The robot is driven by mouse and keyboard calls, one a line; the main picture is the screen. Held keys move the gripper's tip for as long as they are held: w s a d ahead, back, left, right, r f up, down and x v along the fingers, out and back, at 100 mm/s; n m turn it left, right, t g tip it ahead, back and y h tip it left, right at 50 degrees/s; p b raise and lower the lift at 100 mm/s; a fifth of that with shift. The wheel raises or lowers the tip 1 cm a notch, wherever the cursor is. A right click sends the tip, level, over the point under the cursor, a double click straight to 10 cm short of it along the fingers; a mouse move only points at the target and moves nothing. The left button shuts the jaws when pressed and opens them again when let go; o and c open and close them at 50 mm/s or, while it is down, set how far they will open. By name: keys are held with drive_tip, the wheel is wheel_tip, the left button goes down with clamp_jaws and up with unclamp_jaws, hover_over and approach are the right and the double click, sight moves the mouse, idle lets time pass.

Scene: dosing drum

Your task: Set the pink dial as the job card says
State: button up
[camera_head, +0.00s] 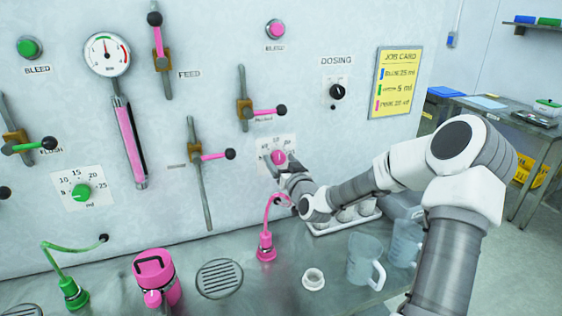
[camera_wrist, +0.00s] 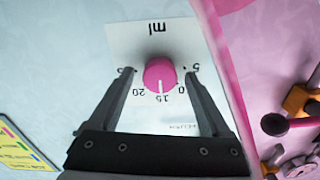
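The pink dial (camera_head: 279,157) sits on a white scale plate on the wall panel. It also shows in the wrist view (camera_wrist: 160,73), upside down, with its white pointer near the 15 mark. The numbers 20 and 15 are readable, others are partly hidden by the fingers. My gripper (camera_head: 279,169) is at the dial; in the wrist view its fingers (camera_wrist: 160,78) stand apart, one on each side of the dial, with visible gaps. The yellow job card (camera_head: 394,82) hangs at the right; its small print seems to read blue 25 ml, green 5 ml, pink 20 ml.
A pink-handled lever (camera_head: 265,112) is above the dial and another (camera_head: 215,156) is to its left. A black dosing knob (camera_head: 337,91) is at upper right. A pink spout (camera_head: 266,245), a small white cup (camera_head: 313,279) and clear jugs (camera_head: 365,260) stand on the counter below.

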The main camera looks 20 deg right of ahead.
clamp_jaws()
drive_tip(key=shift+m, duration=0.4)
drive_tip(key=m+b, duration=0.2)
drive_tip(key=m, duration=0.1)
drive_tip(key=shift+m, duration=0.4)
drive_tip(key=shift+m+b, duration=0.4)
drive_tip(key=shift+m, duration=1.7)
drive_tip(key=shift+o, duration=0.4)
unclamp_jaws()
